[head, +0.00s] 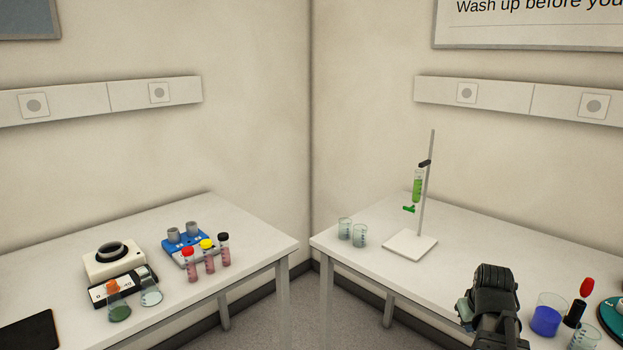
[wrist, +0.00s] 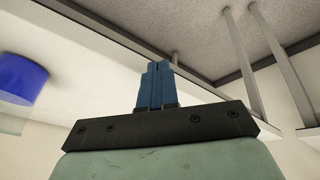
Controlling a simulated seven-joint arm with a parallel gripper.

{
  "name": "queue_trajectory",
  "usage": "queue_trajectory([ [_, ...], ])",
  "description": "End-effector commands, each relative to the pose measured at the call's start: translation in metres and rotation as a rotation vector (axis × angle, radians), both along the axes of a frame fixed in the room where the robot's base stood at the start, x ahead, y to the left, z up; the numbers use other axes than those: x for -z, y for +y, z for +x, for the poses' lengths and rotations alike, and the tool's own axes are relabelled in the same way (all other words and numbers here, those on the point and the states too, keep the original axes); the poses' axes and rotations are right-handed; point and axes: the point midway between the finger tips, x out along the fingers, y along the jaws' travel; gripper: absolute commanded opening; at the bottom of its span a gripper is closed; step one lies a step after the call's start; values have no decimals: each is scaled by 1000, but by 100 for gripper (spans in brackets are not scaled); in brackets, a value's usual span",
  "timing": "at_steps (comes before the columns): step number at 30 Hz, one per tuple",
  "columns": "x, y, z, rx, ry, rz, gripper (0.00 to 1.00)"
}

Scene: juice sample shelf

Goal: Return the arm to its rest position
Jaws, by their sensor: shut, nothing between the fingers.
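My gripper (wrist: 159,68) shows at the centre of the wrist view, its two blue fingers closed together with nothing between them. In the head view, a dark part of my arm (head: 491,290) stands at the lower right, in front of the right table (head: 385,235); the fingertips cannot be made out there. A beaker with blue liquid (head: 547,317) stands just right of the arm in the head view. It also shows at the left edge of the wrist view (wrist: 20,78), apart from the fingers.
A stand with a green burette (head: 418,186) and two empty beakers (head: 352,232) are farther back on the right table. A red-capped dark bottle (head: 574,313) and a teal device (head: 612,318) stand at far right. The left table (head: 255,232) holds tubes and instruments. Floor separates the tables.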

Motion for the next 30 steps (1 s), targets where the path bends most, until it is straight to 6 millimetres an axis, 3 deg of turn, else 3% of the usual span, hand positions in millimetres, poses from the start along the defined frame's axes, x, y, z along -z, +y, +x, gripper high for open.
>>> queue_trajectory([
  [14, 133, 54, -12, 3, 178, 92, 0],
  [23, 216, 93, -39, 8, 304, 136, 0],
  [30, 278, 123, -71, 16, 405, 161, 0],
])
